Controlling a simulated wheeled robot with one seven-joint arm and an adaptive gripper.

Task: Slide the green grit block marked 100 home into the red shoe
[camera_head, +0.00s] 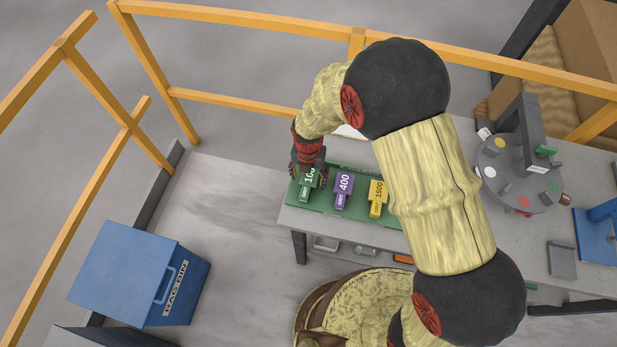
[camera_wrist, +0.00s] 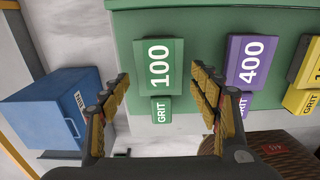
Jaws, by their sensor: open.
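The green grit block marked 100 (camera_head: 306,191) lies at the left end of a green tray (camera_head: 325,208) on the bench.
A purple 400 block (camera_head: 343,186) and a yellow 1500 block (camera_head: 377,195) lie to the right. A blue bin (camera_head: 135,270) stands lower left. Yellow rails (camera_head: 230,15) run behind.

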